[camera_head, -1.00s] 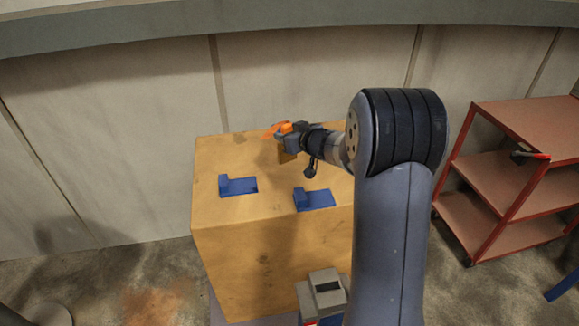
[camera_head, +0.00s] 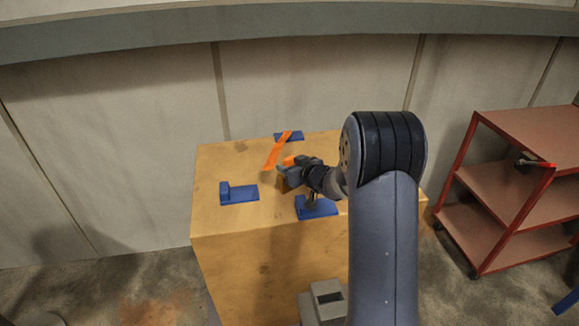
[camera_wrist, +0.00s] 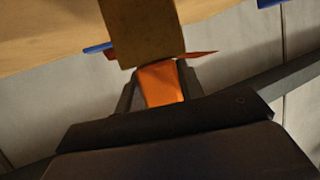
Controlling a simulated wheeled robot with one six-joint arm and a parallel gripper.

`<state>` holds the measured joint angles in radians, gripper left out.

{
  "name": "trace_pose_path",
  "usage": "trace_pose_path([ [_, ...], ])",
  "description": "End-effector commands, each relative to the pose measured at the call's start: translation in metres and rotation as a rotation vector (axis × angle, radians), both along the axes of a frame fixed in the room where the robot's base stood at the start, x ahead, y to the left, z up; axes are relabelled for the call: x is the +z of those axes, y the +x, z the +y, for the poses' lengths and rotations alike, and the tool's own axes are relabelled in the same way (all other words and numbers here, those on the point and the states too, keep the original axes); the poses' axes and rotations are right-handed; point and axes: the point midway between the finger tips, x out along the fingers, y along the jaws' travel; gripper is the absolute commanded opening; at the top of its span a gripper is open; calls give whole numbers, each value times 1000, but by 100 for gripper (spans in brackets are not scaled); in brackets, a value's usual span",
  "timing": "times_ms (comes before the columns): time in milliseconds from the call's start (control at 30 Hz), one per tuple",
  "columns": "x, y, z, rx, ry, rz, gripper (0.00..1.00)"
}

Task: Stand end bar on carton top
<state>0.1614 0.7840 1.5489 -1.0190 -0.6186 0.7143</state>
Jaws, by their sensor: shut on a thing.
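My gripper (camera_head: 284,172) is above the carton top, near its middle. It is shut on a piece with an orange part (camera_wrist: 160,82) between the fingers and a brown block beyond it (camera_wrist: 140,32), which I take as the end bar. The brown block shows under the gripper in the head view (camera_head: 287,185). A flat orange strip (camera_head: 276,152) slants just left of the gripper, its far end over a blue bracket (camera_head: 295,136). I cannot tell whether the strip joins the held piece or whether that piece touches the carton (camera_head: 225,165).
Blue brackets sit on the carton at the left (camera_head: 239,194) and beside my wrist (camera_head: 317,208). A red shelf cart (camera_head: 520,190) stands at the right. A grey wall (camera_head: 120,130) is behind. The carton's front left top is bare.

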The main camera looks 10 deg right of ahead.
Motion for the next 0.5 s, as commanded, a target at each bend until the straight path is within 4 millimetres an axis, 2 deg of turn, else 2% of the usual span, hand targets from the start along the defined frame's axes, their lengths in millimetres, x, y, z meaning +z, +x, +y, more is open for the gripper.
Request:
trace_pose_path([
  [33, -1, 0, 0, 0, 0, 0, 39],
  [267, -1, 0, 0, 0, 0, 0, 57],
  [500, 0, 0, 0, 0, 0, 0, 58],
])
